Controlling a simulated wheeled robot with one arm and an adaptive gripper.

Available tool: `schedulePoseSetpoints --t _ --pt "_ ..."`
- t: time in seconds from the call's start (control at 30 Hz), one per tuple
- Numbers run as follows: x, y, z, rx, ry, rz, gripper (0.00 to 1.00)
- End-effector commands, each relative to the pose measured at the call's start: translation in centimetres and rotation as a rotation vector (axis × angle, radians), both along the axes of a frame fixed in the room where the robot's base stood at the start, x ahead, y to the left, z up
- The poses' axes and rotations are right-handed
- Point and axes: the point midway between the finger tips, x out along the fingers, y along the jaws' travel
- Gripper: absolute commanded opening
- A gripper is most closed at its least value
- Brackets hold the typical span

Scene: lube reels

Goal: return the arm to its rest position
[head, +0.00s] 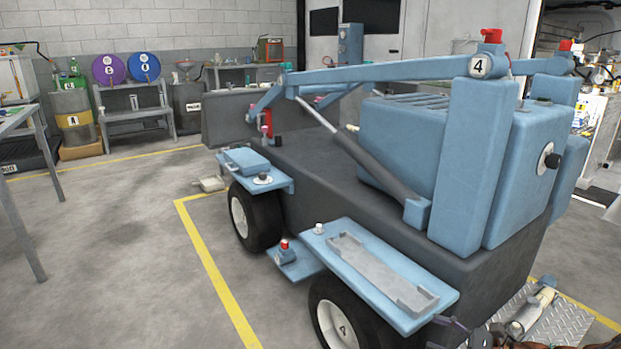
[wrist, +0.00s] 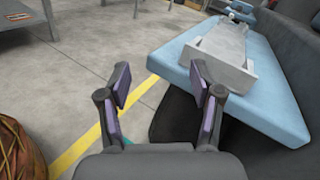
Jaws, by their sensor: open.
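My gripper (wrist: 160,88) is open in the wrist view, with two dark fingers with purple pads spread apart and nothing between them. It is beside the near end of a light blue fender shelf (wrist: 175,68) of the loader, over the floor and apart from the shelf as far as I can see. The same blue shelf (head: 437,284) shows in the head view, above the front wheel. Part of my arm shows at the lower right of the head view, cut off by the frame. The fingertips are hard to make out there.
The blue and dark grey loader (head: 400,160) fills the middle and right. A grey tray (head: 370,265) lies on its shelf. Open floor (head: 120,260) with a yellow line is at left. A table (head: 20,125) stands far left. A brown rounded thing (wrist: 18,150) is lower left in the wrist view.

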Motion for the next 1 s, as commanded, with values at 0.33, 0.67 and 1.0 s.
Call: schedulePoseSetpoints --t 0.33,0.67,1.0 --pt "-2.6 10.4 13.1 -0.189 -0.122 0.335 0.65" --pt "-8.5 17.8 22.2 -0.4 -0.231 0.644 0.65" --pt "-15.8 21.7 29.3 -0.643 -0.337 0.929 0.65"
